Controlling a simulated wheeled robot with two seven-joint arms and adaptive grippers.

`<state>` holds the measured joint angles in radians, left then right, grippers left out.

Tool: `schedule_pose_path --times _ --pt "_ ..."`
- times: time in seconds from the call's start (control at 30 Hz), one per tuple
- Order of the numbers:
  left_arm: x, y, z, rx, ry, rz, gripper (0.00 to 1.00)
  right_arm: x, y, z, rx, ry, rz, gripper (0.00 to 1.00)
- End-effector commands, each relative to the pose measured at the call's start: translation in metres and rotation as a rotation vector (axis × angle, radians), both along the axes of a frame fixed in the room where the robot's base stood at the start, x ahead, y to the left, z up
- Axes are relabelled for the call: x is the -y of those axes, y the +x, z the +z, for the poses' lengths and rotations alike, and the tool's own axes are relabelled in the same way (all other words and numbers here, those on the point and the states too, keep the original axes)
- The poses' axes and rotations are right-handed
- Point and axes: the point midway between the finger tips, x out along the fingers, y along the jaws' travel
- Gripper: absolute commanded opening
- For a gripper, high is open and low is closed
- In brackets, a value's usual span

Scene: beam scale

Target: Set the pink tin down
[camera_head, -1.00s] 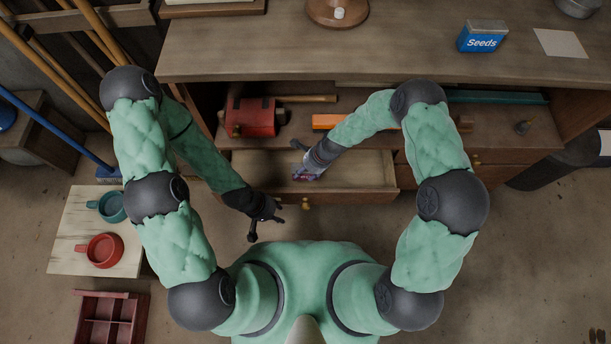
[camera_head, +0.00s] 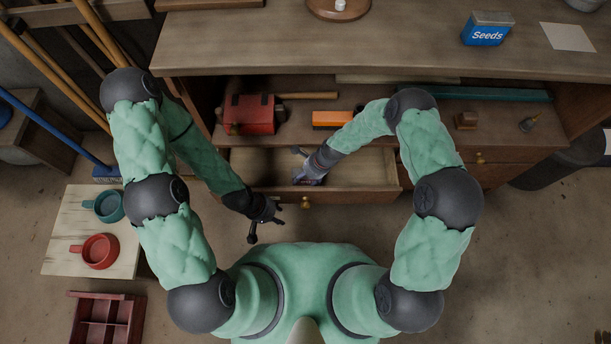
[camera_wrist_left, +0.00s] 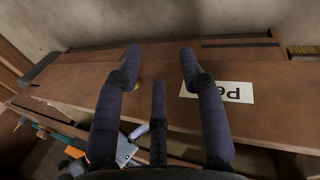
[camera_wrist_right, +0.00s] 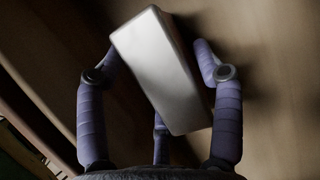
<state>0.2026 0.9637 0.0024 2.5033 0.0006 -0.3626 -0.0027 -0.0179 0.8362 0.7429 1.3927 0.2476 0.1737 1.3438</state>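Whether the tin touches the drawer floor is unclear. My left gripper (camera_head: 268,216) is open and empty, in front of the drawer; its spread fingers show in the left wrist view (camera_wrist_left: 158,58).
A blue Seeds tin (camera_head: 487,30) stands on the bench top. A teal mug (camera_head: 106,206) and a red mug (camera_head: 97,250) stand on a side table at the left.

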Motion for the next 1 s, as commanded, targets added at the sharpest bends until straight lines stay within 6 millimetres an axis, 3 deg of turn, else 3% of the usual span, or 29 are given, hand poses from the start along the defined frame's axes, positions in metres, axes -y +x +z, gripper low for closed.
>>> schedule_pose_path --times 0.33,0.47,1.0 --pt "0.0 0.0 0.001 0.0 0.0 0.0 0.4 0.0 0.0 0.001 0.0 0.0 0.0 0.76" --pt "0.0 0.0 0.006 0.0 0.0 0.0 0.4 0.003 0.0 0.011 0.001 0.0 -0.001 0.76" --pt "0.0 0.0 0.051 0.0 0.0 0.0 0.4 0.039 0.0 0.1 0.001 0.0 -0.001 0.76"
